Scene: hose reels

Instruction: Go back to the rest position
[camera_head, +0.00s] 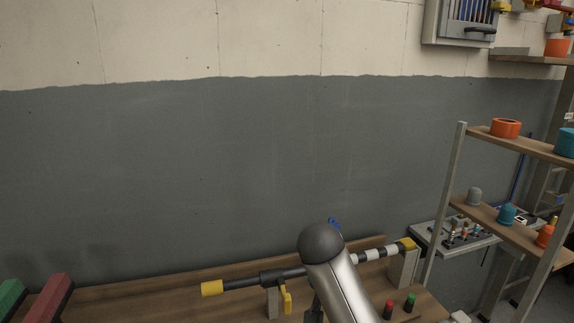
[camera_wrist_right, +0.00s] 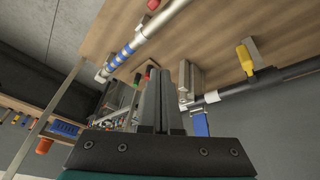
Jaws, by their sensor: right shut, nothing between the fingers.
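Behind the fingertips is a wooden workbench (camera_wrist_right: 215,45), seen at a steep tilt. In the head view a silver arm link with a dark round cap, mine, rises over the bench (camera_head: 130,300) and covers part of it. The right fingers cannot be made out there. My left gripper is in neither view.
A dark pipe (camera_head: 245,281) with a yellow end and yellow lever lies along the bench. Red and green knobs (camera_head: 410,302) stand right of my arm. A shelf rack (camera_head: 452,190) with orange and teal items stands at right. A grey wall (camera_head: 220,170) is behind.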

